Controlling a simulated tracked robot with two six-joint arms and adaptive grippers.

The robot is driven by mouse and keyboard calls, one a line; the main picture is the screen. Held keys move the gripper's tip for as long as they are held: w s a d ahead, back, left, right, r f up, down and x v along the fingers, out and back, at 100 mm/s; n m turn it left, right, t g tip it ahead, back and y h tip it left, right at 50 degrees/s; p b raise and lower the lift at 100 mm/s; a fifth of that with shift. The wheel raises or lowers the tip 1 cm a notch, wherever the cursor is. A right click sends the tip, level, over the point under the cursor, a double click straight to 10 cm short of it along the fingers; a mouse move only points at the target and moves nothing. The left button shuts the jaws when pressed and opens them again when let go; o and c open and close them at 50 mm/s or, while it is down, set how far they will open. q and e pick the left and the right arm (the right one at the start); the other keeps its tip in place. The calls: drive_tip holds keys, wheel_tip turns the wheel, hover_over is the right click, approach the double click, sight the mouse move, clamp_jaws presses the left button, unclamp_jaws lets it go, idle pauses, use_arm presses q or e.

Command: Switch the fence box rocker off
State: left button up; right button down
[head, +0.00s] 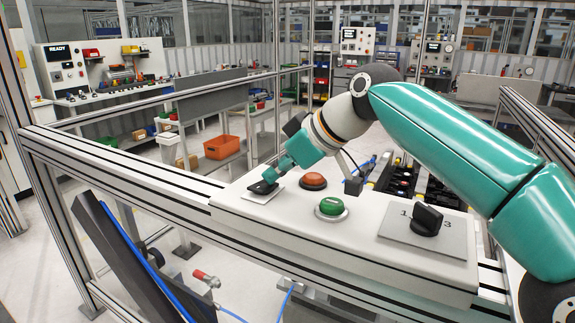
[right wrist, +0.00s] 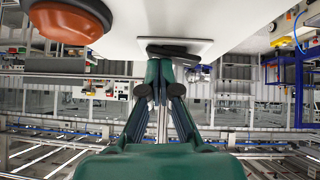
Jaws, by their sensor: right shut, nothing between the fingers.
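The white fence box (head: 360,256) sits on the aluminium fence rail. Its black rocker (head: 262,187) is on a light plate (head: 259,198) at the box's left end. My right gripper (head: 271,175) is shut and empty, its fingertips pointing down at the rocker and partly covering it. In the right wrist view the shut fingertips (right wrist: 160,64) are right at the dark rocker (right wrist: 176,52); I cannot tell whether they touch it. Which way the rocker is tipped is unclear. My left gripper is not in view.
A red-orange button (head: 313,181) and a green button (head: 331,207) stand beside the rocker. A black rotary knob (head: 427,220) is further right on the box. Behind the fence are an orange bin (head: 222,147) and workbenches.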

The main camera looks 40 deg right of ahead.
drive_tip(key=shift+s+a+f, duration=0.1)
drive_tip(key=shift+a+f, duration=0.1)
drive_tip(key=shift+f, duration=0.1)
drive_tip(key=shift+s+a+r, duration=0.1)
drive_tip(key=shift+s+a, duration=0.2)
drive_tip(key=shift+a, duration=0.25)
drive_tip(key=shift+w+r+p, duration=0.1)
drive_tip(key=shift+r+p, duration=0.35)
drive_tip(key=shift+r, duration=0.05)
wheel_tip(320, 180, up, 4)
drive_tip(key=p, duration=0.3)
drive_tip(key=shift+a+f, duration=0.1)
drive_tip(key=shift+f, duration=0.05)
drive_tip(key=v, duration=1)
drive_tip(key=shift+f+p, duration=0.25)
drive_tip(key=shift+p, duration=0.1)
